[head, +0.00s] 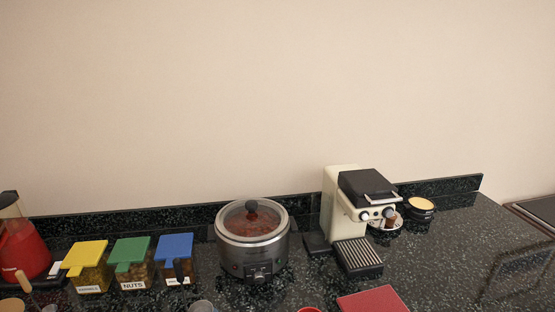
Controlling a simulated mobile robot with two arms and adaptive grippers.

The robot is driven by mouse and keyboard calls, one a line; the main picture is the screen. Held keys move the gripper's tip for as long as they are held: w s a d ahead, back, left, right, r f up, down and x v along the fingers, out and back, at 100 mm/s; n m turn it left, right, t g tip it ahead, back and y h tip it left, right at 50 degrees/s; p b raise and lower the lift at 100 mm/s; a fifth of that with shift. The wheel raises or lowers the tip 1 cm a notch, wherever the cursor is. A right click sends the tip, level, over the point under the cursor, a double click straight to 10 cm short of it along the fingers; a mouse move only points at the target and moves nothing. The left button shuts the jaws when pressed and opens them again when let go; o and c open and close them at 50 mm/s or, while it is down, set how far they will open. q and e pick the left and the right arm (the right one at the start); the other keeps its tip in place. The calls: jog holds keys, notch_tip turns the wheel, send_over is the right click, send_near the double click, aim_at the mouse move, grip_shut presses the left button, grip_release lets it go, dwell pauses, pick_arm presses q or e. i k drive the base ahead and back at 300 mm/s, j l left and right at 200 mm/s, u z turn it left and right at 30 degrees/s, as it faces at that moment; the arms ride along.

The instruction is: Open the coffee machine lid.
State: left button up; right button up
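The coffee machine (340,205) is cream-coloured and stands upright at the back of the counter, right of centre in the head view. Its dark lid (367,189) lies on top and looks closed, with a light bar along its front edge. Round knobs show on the front below the lid. A ribbed drip tray (358,257) sticks out at the machine's base. Neither of my grippers is in view.
A slow cooker (252,240) with a glass lid stands left of the machine. Yellow-, green- and blue-lidded containers (132,262) and a red appliance (22,250) stand further left. A cup (419,208) sits right of the machine. A red flat item (372,300) lies in front. The right counter is mostly clear.

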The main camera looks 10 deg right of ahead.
aim_at(364, 188)
jog(key=z, duration=1.2)
